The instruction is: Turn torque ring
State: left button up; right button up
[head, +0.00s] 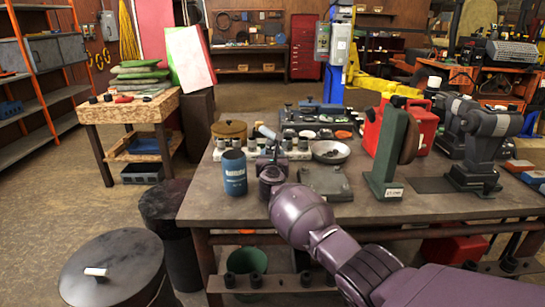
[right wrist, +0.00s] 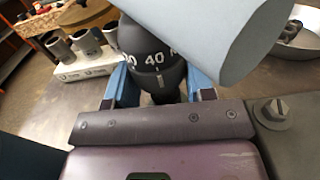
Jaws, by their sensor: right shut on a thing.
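The torque ring (right wrist: 150,58) is a black, rounded part with white numbers, "40" among them, in the right wrist view. A pale blue-grey cylinder (right wrist: 215,35) stands out from near it, slanting, and hides part of it. My right gripper (right wrist: 158,92) has its blue fingers on either side of the ring, shut on it. In the head view my right gripper (head: 270,170) is at the workbench's front left, where the ring is mostly hidden and the cylinder (head: 266,131) shows above. My left gripper is not in view.
On the workbench (head: 340,207), a blue can (head: 235,172) stands just left of my right gripper. A grey metal plate (head: 326,182) and a green stand (head: 390,155) are to the right. A white rack of sockets (right wrist: 85,62) and a metal bowl (head: 332,151) are behind.

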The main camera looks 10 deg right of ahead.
jog(key=shift+w+a+r+m+h+b, duration=0.1)
jog(key=shift+a+r+m+h+b, duration=0.15)
jog(key=shift+h+b, duration=0.25)
jog(key=shift+d+m+g+h+b, duration=0.1)
jog(key=shift+m+g+h+b, duration=0.3)
jog(key=shift+m+h+b, duration=0.25)
jog(key=shift+r, duration=0.1)
jog(key=o, duration=0.9)
jog(key=shift+d, duration=0.1)
jog(key=shift+f, duration=0.2)
